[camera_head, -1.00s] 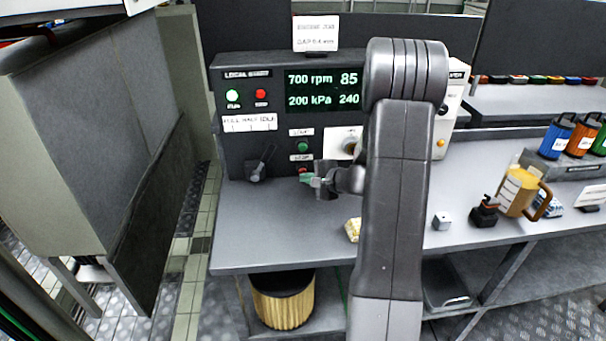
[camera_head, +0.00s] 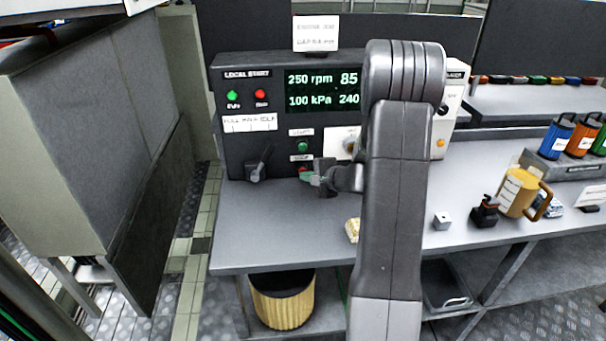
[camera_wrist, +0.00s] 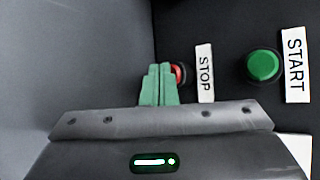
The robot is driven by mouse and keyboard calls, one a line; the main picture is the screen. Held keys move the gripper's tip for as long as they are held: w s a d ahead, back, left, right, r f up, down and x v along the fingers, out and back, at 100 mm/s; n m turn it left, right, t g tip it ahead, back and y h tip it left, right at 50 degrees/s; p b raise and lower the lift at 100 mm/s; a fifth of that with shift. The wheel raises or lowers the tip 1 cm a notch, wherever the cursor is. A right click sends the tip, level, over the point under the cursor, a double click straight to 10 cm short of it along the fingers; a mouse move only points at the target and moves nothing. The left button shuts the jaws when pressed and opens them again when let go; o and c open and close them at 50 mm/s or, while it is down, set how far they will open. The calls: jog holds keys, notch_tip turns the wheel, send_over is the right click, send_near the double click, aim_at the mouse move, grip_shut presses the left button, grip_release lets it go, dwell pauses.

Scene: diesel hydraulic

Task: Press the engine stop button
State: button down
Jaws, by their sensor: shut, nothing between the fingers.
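The red stop button (camera_wrist: 180,73) shows in the wrist view beside its white STOP label (camera_wrist: 205,73). The green fingertips of my gripper (camera_wrist: 158,84) are shut and empty, right at the button and covering part of it. I cannot tell for certain whether they touch it. In the head view my gripper (camera_head: 308,176) is low in front of the dark control panel (camera_head: 232,150). The green start button (camera_wrist: 263,66) with its START label (camera_wrist: 296,65) is to the right in the wrist view and above the stop button in the head view (camera_head: 302,147).
The panel display (camera_head: 322,90) reads 250 rpm and 100 kPa. A lever (camera_head: 260,165) is left of my gripper. A yellow jug (camera_head: 517,192), a black item (camera_head: 485,212) and a small grey block (camera_head: 441,220) stand on the bench to the right. The bench front left is clear.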

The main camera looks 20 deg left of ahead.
jog(key=shift+s+d+b, duration=0.55)
jog(key=shift+s+b, duration=0.2)
jog(key=shift+s, duration=0.05)
jog(key=shift+s+d+f+b, duration=0.1)
jog(key=shift+s+d+b, duration=0.15)
jog(key=shift+s+b, duration=0.2)
jog(key=shift+s+d+b, duration=0.5)
jog(key=shift+s+d, duration=0.05)
jog(key=shift+s, duration=0.3)
jog(key=shift+s+d+b, duration=0.5)
jog(key=shift+s, duration=0.35)
jog(key=shift+w+a, duration=0.1)
jog(key=shift+w+a+r+p, duration=0.15)
jog(key=shift+w+a+p, duration=0.15)
jog(key=shift+w+p, duration=0.2)
jog(key=shift+w+a+r+p, duration=0.15)
jog(key=shift+w+a+p, duration=0.15)
jog(key=shift+w+p, duration=0.2)
jog(key=shift+s+d+p, duration=0.1)
jog(key=shift+s+p, duration=0.05)
jog(key=shift+p, duration=0.75)
